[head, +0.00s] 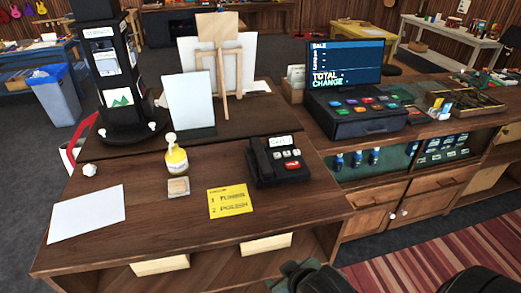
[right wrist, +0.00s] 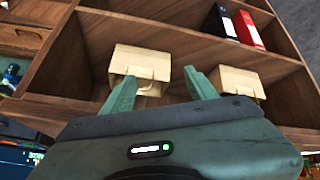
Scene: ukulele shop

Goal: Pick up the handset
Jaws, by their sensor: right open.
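The black handset (head: 262,157) rests in its cradle on the left side of a black desk phone (head: 291,163). The phone has a small display and red and pale buttons, and it sits near the right end of the wooden counter. My right gripper (head: 306,275) shows dark at the bottom edge of the head view, in front of the counter and apart from the phone. In the right wrist view its two green fingers (right wrist: 163,82) are spread, with nothing between them. They face the shelves under the counter; the handset is not in that view. My left gripper is not in view.
A yellow note (head: 230,201), a yellow bottle (head: 176,160) and a white sheet (head: 88,213) lie or stand left of the phone. A register (head: 348,123) stands behind right. Cardboard boxes (right wrist: 140,62) sit on the shelf below. Bare counter lies before the phone.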

